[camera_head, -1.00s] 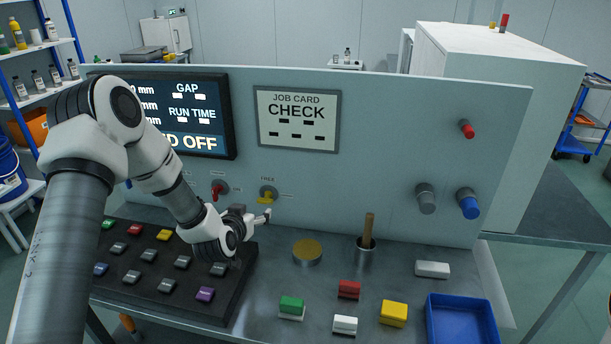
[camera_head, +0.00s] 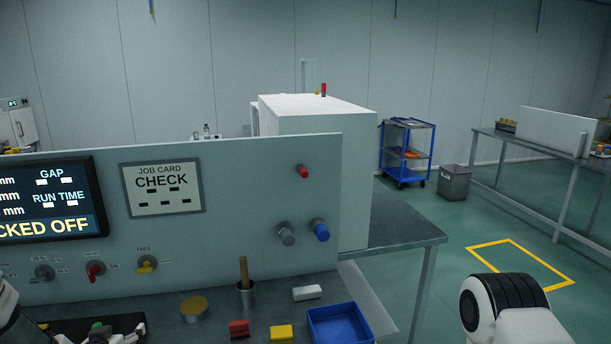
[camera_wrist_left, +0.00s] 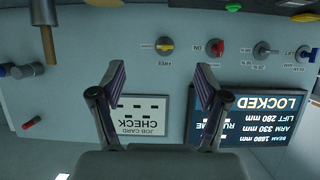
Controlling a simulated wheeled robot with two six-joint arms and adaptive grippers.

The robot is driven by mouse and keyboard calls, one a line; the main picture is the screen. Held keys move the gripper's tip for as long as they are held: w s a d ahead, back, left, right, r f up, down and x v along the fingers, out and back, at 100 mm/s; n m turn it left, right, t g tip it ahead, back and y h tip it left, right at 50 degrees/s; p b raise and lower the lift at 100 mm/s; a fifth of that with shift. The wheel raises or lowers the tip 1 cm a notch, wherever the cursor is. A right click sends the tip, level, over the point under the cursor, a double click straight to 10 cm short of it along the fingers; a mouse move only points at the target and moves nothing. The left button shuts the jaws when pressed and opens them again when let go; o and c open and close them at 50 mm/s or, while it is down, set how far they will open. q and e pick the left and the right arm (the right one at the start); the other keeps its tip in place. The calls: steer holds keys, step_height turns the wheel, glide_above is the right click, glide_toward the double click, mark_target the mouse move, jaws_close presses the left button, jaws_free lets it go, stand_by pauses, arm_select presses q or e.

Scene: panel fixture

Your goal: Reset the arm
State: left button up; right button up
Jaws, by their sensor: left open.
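My left gripper (camera_head: 116,332) shows at the bottom left of the head view, low in front of the panel (camera_head: 240,225) and partly cut off by the frame. In the left wrist view my left gripper (camera_wrist_left: 160,76) is open, with nothing between its fingers. That view is upside down. Beyond the fingers it shows the yellow knob (camera_wrist_left: 164,45), the red knob (camera_wrist_left: 215,46) and the job card (camera_wrist_left: 140,114). The fingers appear apart from the panel. A white and black part of my right arm (camera_head: 505,305) shows at the lower right; its gripper is out of frame.
A wooden-handled tool stands in a metal cup (camera_head: 246,297) on the bench. Open floor lies to the right.

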arm_select(q)
steer(key=s+d+f, duration=0.1)
steer(key=f, duration=0.1)
steer(key=s+d+f+g+h, duration=0.1)
steer(key=f, duration=0.1)
steer(key=s+d+f+g, duration=0.1)
steer(key=d+f, duration=0.1)
steer(key=f, duration=0.1)
steer(key=shift+s+d+f+m, duration=0.1)
steer(key=shift+s+m, duration=0.1)
steer(key=shift+m, duration=0.1)
steer(key=s+d+f+g, duration=0.3)
steer(key=s+f, duration=0.2)
steer(key=s, duration=0.5)
steer(key=s+d+f+m+g+h, duration=0.1)
steer(key=s+d+f+g, duration=0.3)
steer(key=s, duration=0.7)
steer(key=s+d+f+g+h, duration=0.1)
steer(key=s+d+f+g, duration=0.2)
steer(key=s+f, duration=0.3)
steer(key=s+d, duration=0.1)
steer(key=s, duration=0.3)
steer(key=shift+s+d+g, duration=0.15)
steer(key=shift+d+g, duration=0.1)
steer(key=shift+g, duration=0.05)
